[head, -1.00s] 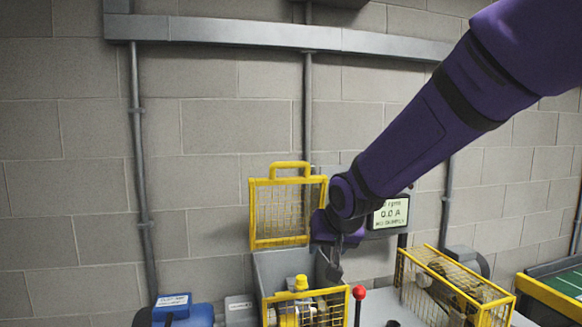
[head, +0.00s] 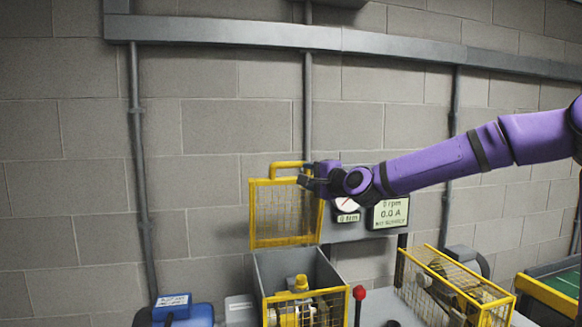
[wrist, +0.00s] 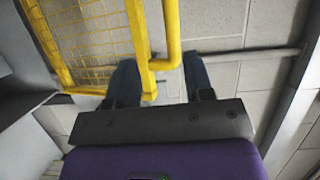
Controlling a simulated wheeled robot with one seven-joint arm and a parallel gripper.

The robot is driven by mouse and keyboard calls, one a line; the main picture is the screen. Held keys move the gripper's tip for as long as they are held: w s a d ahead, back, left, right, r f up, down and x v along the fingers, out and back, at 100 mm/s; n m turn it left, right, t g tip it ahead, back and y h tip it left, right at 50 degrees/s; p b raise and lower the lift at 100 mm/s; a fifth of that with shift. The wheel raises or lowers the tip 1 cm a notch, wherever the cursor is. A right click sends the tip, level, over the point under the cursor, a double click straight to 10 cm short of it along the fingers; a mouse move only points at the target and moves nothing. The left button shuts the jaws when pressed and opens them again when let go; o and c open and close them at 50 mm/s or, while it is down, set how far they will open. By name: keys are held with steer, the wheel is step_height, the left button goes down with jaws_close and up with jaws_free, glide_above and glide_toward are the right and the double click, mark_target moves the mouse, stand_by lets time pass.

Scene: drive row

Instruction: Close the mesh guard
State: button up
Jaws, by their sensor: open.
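The mesh guard (head: 285,212) is a yellow-framed mesh lid that stands upright, open, at the back of a grey box (head: 283,268). Its yellow handle (head: 290,166) is at the top edge. My gripper (head: 304,181) is at the guard's upper right corner in the head view. In the wrist view the guard's mesh (wrist: 85,35) is at the upper left. Yellow bars of the frame and handle (wrist: 172,35) lie between my two open fingers (wrist: 160,78). I cannot tell whether a finger touches them.
A yellow fitting (head: 301,283) shows inside the open box. A red-knobbed lever (head: 359,292) stands just right of it. A display panel (head: 390,213) and a gauge are behind my gripper. A second, closed yellow mesh cage (head: 455,285) is to the right, a blue motor (head: 180,308) to the left.

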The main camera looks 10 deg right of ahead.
mark_target(293, 166)
steer(key=shift+m, duration=0.3)
steer(key=shift+w+d+r+x, duration=0.15)
steer(key=shift+r+x, duration=0.1)
steer(key=shift+x, duration=1.5)
steer(key=shift+d+r+x, duration=0.2)
steer(key=shift+r+x, duration=0.05)
steer(key=shift+x, duration=1.55)
steer(key=shift+w+d+r+x, duration=0.15)
steer(key=shift+r+x, duration=0.1)
steer(key=shift+x, duration=1.5)
steer(key=shift+s, duration=0.1)
jaws_close()
